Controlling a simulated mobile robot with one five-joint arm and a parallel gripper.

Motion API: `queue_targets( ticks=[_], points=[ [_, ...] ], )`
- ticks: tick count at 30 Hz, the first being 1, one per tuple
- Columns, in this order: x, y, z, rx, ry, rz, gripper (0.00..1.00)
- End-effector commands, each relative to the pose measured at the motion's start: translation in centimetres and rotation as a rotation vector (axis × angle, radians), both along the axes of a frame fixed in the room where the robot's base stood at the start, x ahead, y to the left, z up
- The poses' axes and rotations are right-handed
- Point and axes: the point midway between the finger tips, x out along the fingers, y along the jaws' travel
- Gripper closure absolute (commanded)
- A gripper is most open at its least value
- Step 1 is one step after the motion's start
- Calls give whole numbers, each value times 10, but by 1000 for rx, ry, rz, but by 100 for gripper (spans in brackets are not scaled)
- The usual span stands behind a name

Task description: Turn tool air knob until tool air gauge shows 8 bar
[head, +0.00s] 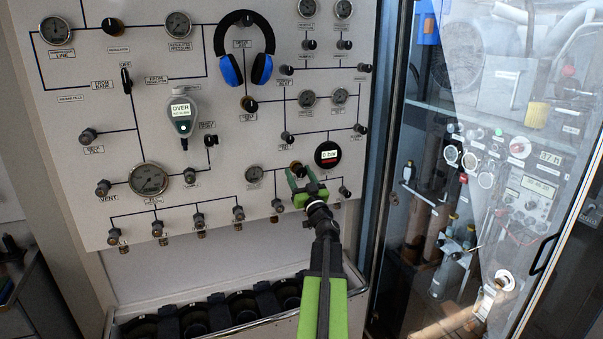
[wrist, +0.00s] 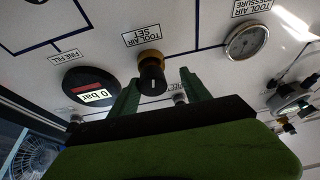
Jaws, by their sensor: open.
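The tool air knob (wrist: 152,74), black with a yellow collar, sits on the panel under a "TOOL AIR SET" label. It also shows in the head view (head: 296,167), partly behind my gripper. My gripper (head: 302,175) is open and green; its fingertips (wrist: 161,78) stand on either side of the knob, apart from it as far as I can tell. The tool air gauge (wrist: 246,41) is a round dial labelled "TOOL AIR PRESSURE", right of the knob in the wrist view. In the head view the gauge (head: 254,174) is left of my gripper. Its needle is too small to read.
A black round digital gauge (head: 328,154) reading 0 bar is close beside my gripper, near the "FINE FILL" label. Blue headphones (head: 243,50) and a handheld meter (head: 182,112) hang on the panel. A glass-fronted cabinet (head: 480,150) stands at right, a black-slotted rack (head: 235,310) below.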

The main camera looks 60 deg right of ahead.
Motion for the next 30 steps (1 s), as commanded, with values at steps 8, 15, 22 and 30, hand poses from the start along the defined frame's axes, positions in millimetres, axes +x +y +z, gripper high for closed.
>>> queue_targets(
  ticks=[8, 15, 22, 30],
  points=[
    [-12, -10, 0, 0, 0, -17, 64],
    [-15, -12, 0, -1, 0, -22, 96],
    [-16, -15, 1, -100, 71, -23, 100],
    [-16, -13, 0, -213, 151, -21, 100]
  ],
)
